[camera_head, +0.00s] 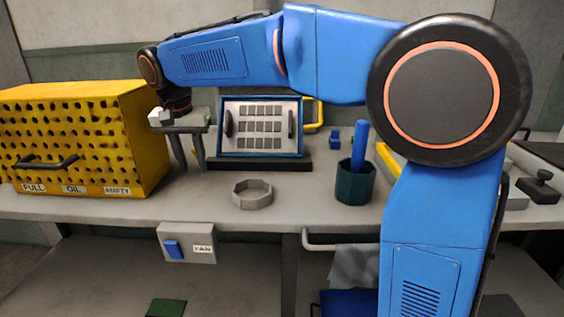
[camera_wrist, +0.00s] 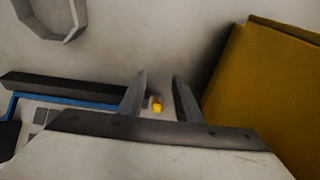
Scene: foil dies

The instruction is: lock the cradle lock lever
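The cradle (camera_head: 222,140) is a blue frame on a dark base. It holds a grey plate with several dark cells and two black handles. My gripper (camera_head: 188,166) points down just left of the cradle, beside the yellow box. In the wrist view my gripper (camera_wrist: 160,78) has its two fingers apart, with nothing clamped. A small yellow knob (camera_wrist: 157,104) shows between the fingers, near the cradle's end; it may be the lock lever's tip. The lever's body is hidden. A yellow bar (camera_head: 317,115) shows at the cradle's right; I cannot tell its role.
The perforated yellow box (camera_head: 130,150) stands close left of my gripper. A grey octagonal ring (camera_head: 252,194) lies in front of the cradle. A dark green cup (camera_head: 354,184) with a blue-handled thing stands to the right. The bench front between box and ring is clear.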

